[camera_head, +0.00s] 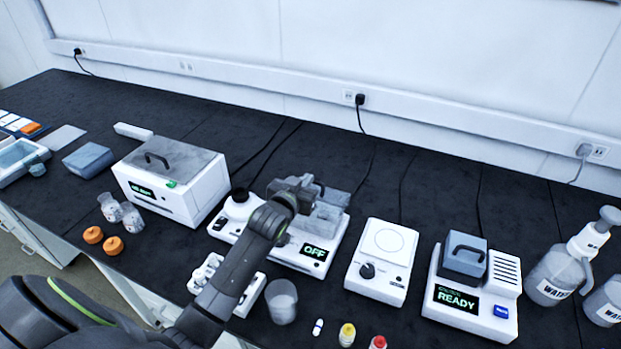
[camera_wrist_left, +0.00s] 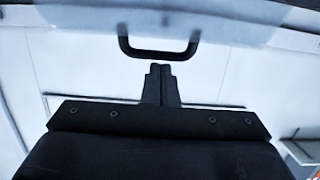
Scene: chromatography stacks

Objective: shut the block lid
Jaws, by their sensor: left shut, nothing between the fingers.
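The white instrument marked OFF (camera_head: 314,252) stands mid-bench. A grey translucent slab (camera_head: 336,197), seemingly its block lid, shows at its back, partly hidden by my arm; its exact tilt is hard to tell. My left gripper (camera_head: 312,190) is over this instrument, among similar grey parts. In the left wrist view its two fingers (camera_wrist_left: 161,70) are shut and empty. Their tips point at a black U-shaped handle (camera_wrist_left: 158,50) on a pale translucent lid (camera_wrist_left: 230,12), close to it with a small gap visible. My right gripper is not in view.
Left stands a white box (camera_head: 178,192) with a handled grey lid. Right are a white plate device (camera_head: 382,262) and the READY unit (camera_head: 462,300), its blue-grey lid down. A beaker (camera_head: 281,301), a white rack and small vials are in front. Bottles (camera_head: 553,277) stand far right.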

